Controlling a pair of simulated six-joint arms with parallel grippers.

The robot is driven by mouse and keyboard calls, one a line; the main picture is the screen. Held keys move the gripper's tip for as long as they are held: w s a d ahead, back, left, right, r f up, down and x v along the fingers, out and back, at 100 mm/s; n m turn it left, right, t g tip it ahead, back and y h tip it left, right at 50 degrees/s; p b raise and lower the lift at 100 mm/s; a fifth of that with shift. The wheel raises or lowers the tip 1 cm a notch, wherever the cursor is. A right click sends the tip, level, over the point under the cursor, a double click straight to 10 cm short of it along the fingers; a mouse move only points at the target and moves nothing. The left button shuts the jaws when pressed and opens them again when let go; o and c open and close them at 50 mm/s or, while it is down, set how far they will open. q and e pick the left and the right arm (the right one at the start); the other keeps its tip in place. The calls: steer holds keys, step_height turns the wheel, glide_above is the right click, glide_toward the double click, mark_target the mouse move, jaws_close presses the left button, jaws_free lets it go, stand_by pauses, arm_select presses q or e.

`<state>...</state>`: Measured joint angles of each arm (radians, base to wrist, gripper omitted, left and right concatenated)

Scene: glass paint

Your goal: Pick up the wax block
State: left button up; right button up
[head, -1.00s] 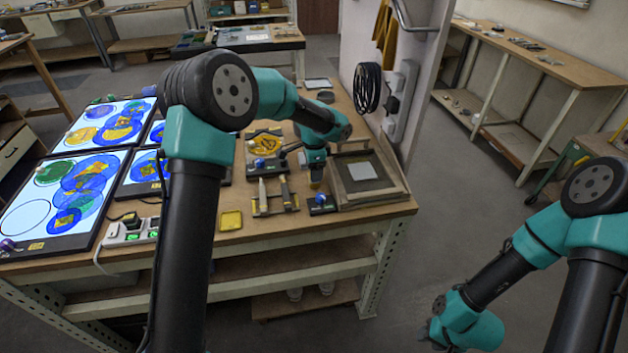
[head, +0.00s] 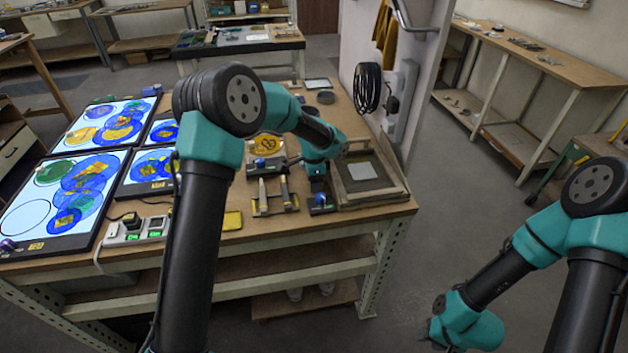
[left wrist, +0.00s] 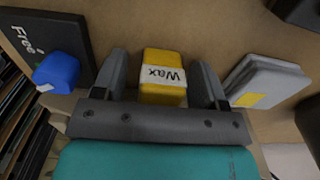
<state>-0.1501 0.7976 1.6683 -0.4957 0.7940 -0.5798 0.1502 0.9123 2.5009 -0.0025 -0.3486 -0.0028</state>
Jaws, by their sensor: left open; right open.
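The wax block (left wrist: 163,62) is yellow with a white "Wax" band and lies on the brown bench top in the left wrist view. My left gripper (left wrist: 162,74) is open, with one finger on each side of the block; a gap shows on the left, while the right finger is very close, and I cannot tell if it touches. In the head view my left gripper (head: 318,180) is low over the bench beside the framed tray, and its wrist hides the block. My right gripper (head: 428,332) hangs low at the right, away from the bench, open.
In the left wrist view, a grey folded pad (left wrist: 268,78) lies right of the block and a blue knob (left wrist: 57,71) on a black plate lies left. In the head view, the wooden framed tray (head: 385,192), a tool rack (head: 272,205) and light panels (head: 60,195) crowd the bench.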

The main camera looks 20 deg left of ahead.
arm_select(q)
steer(key=shift+c, duration=0.2)
steer(key=c, duration=1)
steer(key=shift+r, duration=0.15)
step_height(320, 180, up, 10)
steer(key=shift+f, duration=0.1)
stand_by(0.4)
steer(key=o, duration=0.4)
steer(key=shift+c, duration=1.4)
